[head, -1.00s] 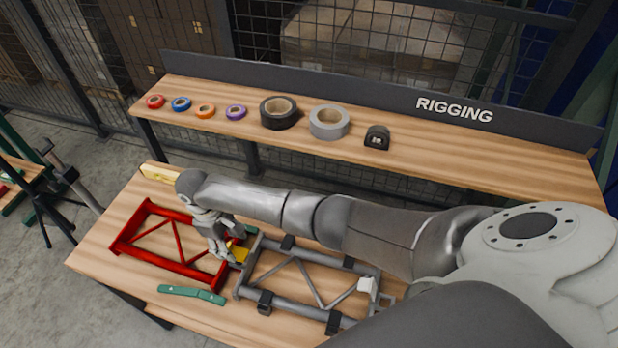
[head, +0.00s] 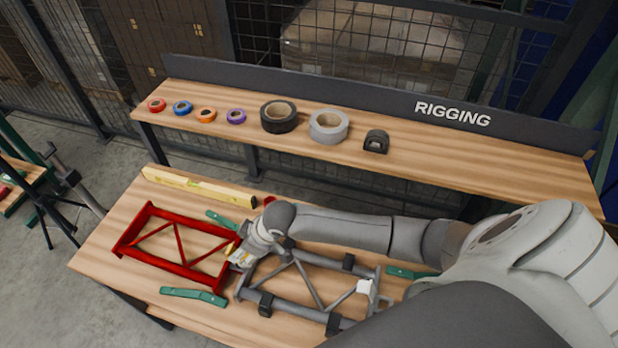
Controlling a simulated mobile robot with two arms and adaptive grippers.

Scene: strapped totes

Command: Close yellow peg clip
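The yellow peg clip (head: 231,248) sits at the joint between the red frame (head: 165,262) and the grey frame (head: 310,312). Only a small yellow piece of it shows, beside the red frame's right end. My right gripper (head: 241,259) comes in from the right and points down at this joint, right at the clip. Its fingers cover most of the clip, and I cannot tell whether they are open, shut or touching it. My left gripper is not in view.
Green handles lie at the front (head: 193,296), behind the red frame (head: 222,219) and right of the grey frame (head: 410,272). A yellow level (head: 198,186) lies along the back. A shelf (head: 480,168) behind holds tape rolls and a black tool (head: 376,141).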

